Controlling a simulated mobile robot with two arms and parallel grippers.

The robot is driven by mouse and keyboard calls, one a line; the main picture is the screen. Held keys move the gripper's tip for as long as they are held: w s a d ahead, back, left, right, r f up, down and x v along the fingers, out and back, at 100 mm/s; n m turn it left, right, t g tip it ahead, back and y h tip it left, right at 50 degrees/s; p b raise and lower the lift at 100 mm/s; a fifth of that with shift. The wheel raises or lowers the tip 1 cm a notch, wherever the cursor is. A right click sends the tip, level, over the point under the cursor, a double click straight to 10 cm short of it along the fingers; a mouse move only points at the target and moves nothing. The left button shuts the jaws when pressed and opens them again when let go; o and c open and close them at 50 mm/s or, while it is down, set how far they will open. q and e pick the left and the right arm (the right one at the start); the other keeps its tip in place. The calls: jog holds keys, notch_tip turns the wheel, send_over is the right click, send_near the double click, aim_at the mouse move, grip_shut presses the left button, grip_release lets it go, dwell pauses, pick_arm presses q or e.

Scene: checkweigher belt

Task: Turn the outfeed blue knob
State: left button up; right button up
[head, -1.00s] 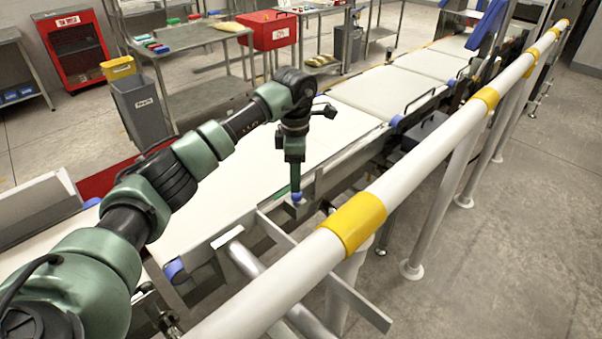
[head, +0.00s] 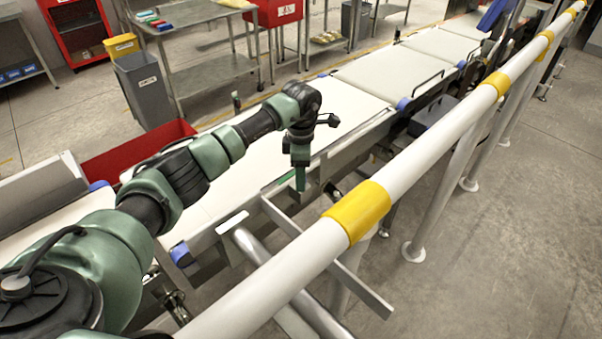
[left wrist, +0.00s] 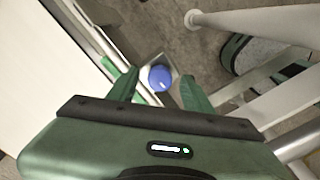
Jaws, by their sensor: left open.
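The blue knob (left wrist: 160,77) is round and sits on a small grey bracket beside the belt, in the left wrist view. My left gripper (left wrist: 159,74) is open, pointing down, with one green finger on each side of the knob in that view. Clear gaps show between the knob and both fingers. In the head view my left gripper (head: 300,187) hangs over the near edge of the white belt (head: 235,190), and the knob cannot be made out there. My right gripper is not in view.
A white guard rail with yellow bands (head: 357,212) runs along the near side, close to my left arm. A flat metal bar (head: 330,260) juts out under it. A red bin (head: 130,155) stands beyond the belt. Open floor (head: 510,240) lies right of the rail.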

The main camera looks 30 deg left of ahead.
pick_arm(q)
jog(key=shift+c, duration=0.9)
grip_shut()
jog(key=shift+n, duration=0.4)
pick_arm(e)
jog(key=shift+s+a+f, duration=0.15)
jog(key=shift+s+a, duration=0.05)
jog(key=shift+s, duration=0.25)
pick_arm(q)
jog(key=shift+n+b, duration=0.3)
jog(key=shift+n, duration=0.7)
jog(key=n, duration=0.4)
jog(key=shift+n, duration=0.9)
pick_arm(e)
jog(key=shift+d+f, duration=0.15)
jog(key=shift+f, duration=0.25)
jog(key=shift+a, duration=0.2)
